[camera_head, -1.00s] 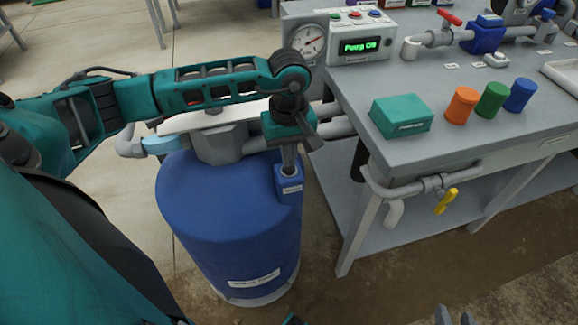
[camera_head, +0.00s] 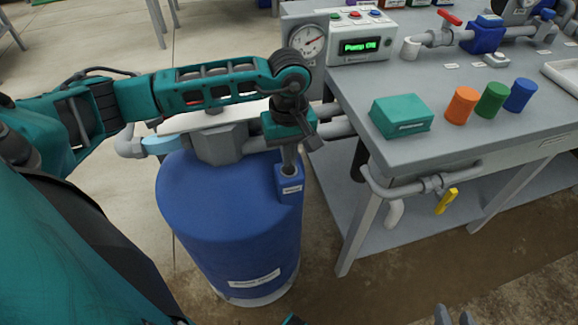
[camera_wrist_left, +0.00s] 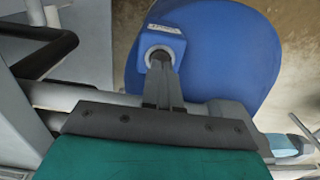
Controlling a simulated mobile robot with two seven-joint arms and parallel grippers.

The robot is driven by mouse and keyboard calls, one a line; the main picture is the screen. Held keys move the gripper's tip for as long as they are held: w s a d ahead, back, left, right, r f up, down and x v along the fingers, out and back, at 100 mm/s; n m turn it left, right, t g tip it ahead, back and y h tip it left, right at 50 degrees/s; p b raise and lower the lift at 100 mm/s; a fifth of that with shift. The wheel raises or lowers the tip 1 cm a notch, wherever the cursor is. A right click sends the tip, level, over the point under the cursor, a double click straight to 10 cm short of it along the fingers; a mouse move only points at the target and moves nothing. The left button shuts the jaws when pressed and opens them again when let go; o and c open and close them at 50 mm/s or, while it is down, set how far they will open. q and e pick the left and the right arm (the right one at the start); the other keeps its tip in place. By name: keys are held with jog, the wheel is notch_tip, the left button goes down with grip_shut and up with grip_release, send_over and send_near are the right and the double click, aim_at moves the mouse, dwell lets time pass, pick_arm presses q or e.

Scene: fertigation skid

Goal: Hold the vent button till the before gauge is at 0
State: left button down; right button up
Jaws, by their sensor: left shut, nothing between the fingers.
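The vent button sits in a ring on top of a small blue housing (camera_head: 290,190) at the right side of the blue tank; the housing also shows in the left wrist view (camera_wrist_left: 152,30). My left gripper (camera_head: 289,168) is shut and empty, pointing down with its fingertips at the ring. The fingertips hide the button, so I cannot see how far it is pressed. A round dial gauge (camera_head: 306,41) stands behind my left arm; its needle leans to the upper right and its label is unreadable. My right gripper (camera_head: 455,317) shows only its fingertips, apart, at the bottom edge.
The blue tank (camera_head: 225,215) stands on the floor below my left arm. A control box (camera_head: 361,46) reads "Pump ON". The grey bench (camera_head: 450,140) holds a teal box (camera_head: 401,117) and orange, green and blue cylinders. A yellow-handled valve (camera_head: 446,201) hangs below its front edge.

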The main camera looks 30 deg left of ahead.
pick_arm(q)
jog(key=shift+f+b, duration=0.85)
jog(key=shift+f, duration=0.15)
jog(key=shift+r, duration=0.1)
dwell(3.7)
jog(key=shift+r+p, duration=0.7)
jog(key=shift+r, duration=0.2)
jog(key=shift+r+p, duration=1.55)
jog(key=shift+r, duration=1.05)
